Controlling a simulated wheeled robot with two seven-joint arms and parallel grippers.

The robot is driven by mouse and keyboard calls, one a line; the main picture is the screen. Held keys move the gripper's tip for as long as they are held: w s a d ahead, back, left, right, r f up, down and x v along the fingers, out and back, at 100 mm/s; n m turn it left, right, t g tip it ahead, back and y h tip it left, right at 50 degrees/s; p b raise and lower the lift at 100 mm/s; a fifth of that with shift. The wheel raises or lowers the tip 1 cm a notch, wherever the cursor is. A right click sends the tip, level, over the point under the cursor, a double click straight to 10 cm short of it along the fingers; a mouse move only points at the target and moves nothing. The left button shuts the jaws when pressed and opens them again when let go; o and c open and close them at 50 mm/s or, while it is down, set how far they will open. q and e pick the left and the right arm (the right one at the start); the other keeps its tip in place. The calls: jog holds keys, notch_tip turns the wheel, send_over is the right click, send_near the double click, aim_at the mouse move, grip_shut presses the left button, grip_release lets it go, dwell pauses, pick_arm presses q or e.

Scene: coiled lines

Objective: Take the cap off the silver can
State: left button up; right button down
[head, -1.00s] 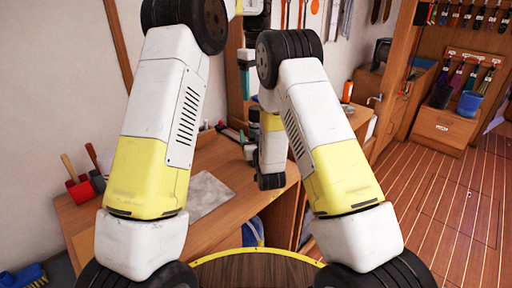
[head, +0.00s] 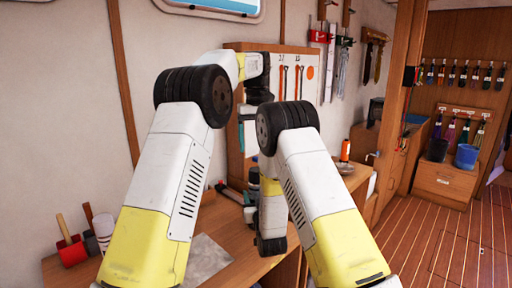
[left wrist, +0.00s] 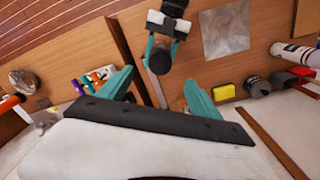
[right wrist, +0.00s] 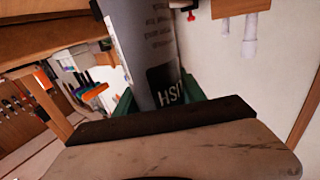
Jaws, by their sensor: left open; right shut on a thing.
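The silver can (right wrist: 150,45) is in my right gripper (right wrist: 150,100), with dark lettering on its side; its far end runs out of the right wrist view. In the left wrist view a dark round end (left wrist: 158,63), which looks like its cap, shows between the teal fingers of my right gripper (left wrist: 162,47). My left gripper (left wrist: 160,80) is open and empty, its fingers spread and pointing toward that end, with a gap between. In the head view my left gripper (head: 249,132) hangs over the bench; my right arm hides most of the can.
The wooden bench (head: 240,272) bears a grey mat (left wrist: 225,30), a yellow block (left wrist: 223,92), a dark cylinder (left wrist: 257,85) and a white roll (left wrist: 298,52). An orange bottle (head: 345,150) stands at the right. A tool board (head: 285,62) is behind.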

aim_at(256, 171)
pick_arm(q)
notch_tip(256, 171, down, 11)
jog(key=m, duration=0.2)
jog(key=shift+r+m, duration=0.1)
jog(key=shift+m, duration=0.3)
dwell(0.3)
grip_shut()
jog(key=shift+r, duration=0.1)
jog(key=shift+r, duration=0.15)
dwell(0.6)
jog(key=shift+r, duration=0.95)
